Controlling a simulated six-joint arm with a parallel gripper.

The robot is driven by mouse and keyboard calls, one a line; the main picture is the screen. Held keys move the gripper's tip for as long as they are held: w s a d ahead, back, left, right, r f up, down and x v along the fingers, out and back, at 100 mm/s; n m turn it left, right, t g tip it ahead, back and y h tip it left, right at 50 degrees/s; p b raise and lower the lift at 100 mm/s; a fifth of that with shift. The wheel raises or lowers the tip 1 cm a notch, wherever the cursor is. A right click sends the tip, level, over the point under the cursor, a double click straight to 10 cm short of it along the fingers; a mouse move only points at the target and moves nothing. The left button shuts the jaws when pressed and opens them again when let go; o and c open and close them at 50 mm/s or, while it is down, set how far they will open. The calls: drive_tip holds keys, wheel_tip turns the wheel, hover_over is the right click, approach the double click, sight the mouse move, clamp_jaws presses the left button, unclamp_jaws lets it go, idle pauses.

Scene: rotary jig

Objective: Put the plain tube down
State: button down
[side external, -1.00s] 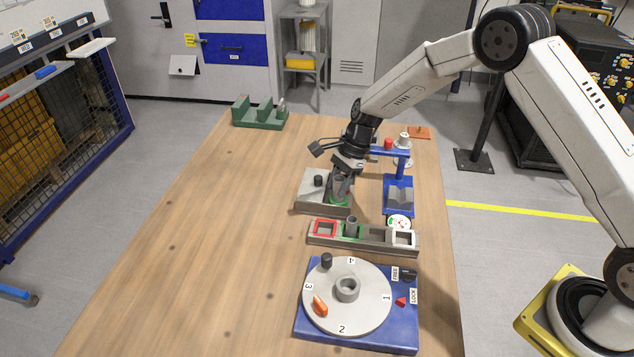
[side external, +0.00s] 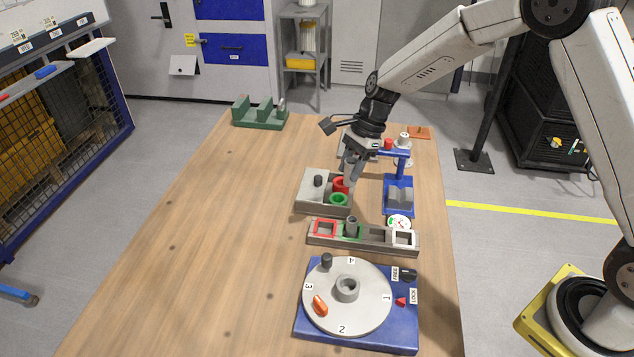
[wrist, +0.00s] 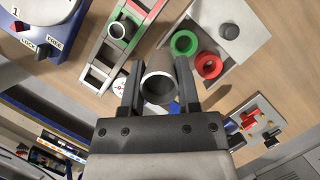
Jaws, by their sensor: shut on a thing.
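My gripper (wrist: 158,88) is shut on a grey, plain-looking tube (wrist: 158,82), whose open end shows between the fingers in the wrist view. In the side view my gripper (side external: 351,178) is just above and right of the grey tray (side external: 311,191), and the held tube is hard to make out there.
The tray holds a red ring (wrist: 209,65), a green ring (wrist: 184,42) and a dark knob (wrist: 228,31). A blue stand (side external: 398,195) is close on the right. A rotary table (side external: 366,311) with numbered places is in front.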

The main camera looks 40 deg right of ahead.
drive_tip(key=s+d+r, duration=0.1)
drive_tip(key=s+r, duration=0.5)
drive_tip(key=s, duration=0.4)
drive_tip(key=shift+s, duration=0.3)
drive_tip(key=shift+a, duration=0.1)
drive_tip(key=s+a+f, duration=0.3)
drive_tip(key=s+a, duration=0.2)
drive_tip(key=shift+a, duration=0.25)
drive_tip(key=shift+w, duration=0.15)
drive_tip(key=shift+w+a+f, duration=0.5)
drive_tip(key=shift+w+f, duration=1.05)
drive_tip(key=shift+w, duration=0.6)
drive_tip(key=shift+w+a+f, duration=0.5)
drive_tip(key=shift+w+f, duration=1.05)
drive_tip(key=shift+w, duration=0.65)
drive_tip(key=shift+w+a+f, duration=0.5)
drive_tip(key=shift+w+f, duration=1.05)
drive_tip(key=shift+w, duration=0.6)
